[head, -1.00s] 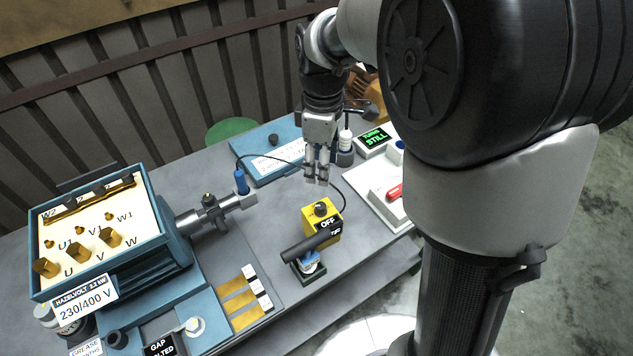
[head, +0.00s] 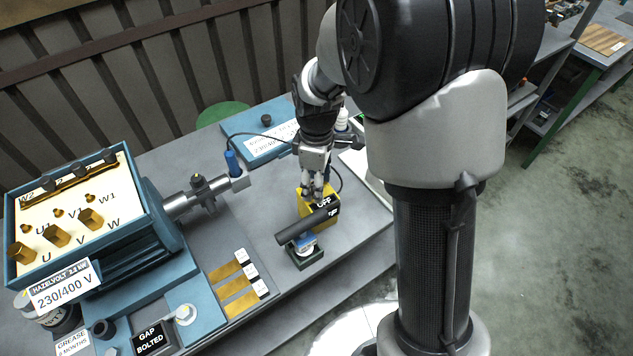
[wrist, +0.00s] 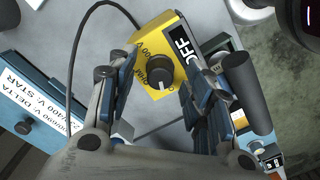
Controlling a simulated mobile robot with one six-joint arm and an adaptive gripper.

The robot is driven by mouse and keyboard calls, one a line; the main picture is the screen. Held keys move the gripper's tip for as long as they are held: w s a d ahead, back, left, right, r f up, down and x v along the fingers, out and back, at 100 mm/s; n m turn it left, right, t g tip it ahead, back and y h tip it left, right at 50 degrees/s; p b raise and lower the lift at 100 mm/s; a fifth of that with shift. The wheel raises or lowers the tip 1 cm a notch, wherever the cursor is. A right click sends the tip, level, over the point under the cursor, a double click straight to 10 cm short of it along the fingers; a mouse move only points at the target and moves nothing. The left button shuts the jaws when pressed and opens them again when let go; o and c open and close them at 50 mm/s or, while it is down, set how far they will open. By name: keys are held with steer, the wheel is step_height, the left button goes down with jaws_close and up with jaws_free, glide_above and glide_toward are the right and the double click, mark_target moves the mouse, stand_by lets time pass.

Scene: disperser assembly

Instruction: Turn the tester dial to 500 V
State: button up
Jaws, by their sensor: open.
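The yellow tester (head: 330,216) stands on the grey bench, with a black panel reading OFF on its side. In the wrist view the tester (wrist: 151,42) shows its top face and the black round dial (wrist: 158,73) with a pale pointer mark. My gripper (head: 317,194) is over the tester, pointing down, and hides the dial in the head view. In the wrist view my gripper (wrist: 165,92) is open, one finger on each side of the dial, apart from it. Which marking the pointer meets is too small to tell.
A black cylinder (head: 308,221) on a small green-based stand (head: 305,252) is close in front of the tester. A dark cable (wrist: 74,60) runs beside it. The blue motor (head: 85,210) with its terminal box fills the left of the bench.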

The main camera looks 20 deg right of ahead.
steer(key=shift+c, duration=0.2)
steer(key=c, duration=1)
steer(key=shift+c, duration=0.2)
steer(key=shift+m, duration=0.3)
steer(key=m+p, duration=0.1)
steer(key=m, duration=0.1)
steer(key=shift+r+m+p, duration=0.1)
steer(key=shift+m+p, duration=0.25)
steer(key=shift+m, duration=0.05)
jaws_close()
steer(key=m+p, duration=0.1)
steer(key=m, duration=0.2)
steer(key=shift+m, duration=0.3)
steer(key=m+p, duration=0.2)
steer(key=m, duration=0.4)
steer(key=shift+m, duration=0.3)
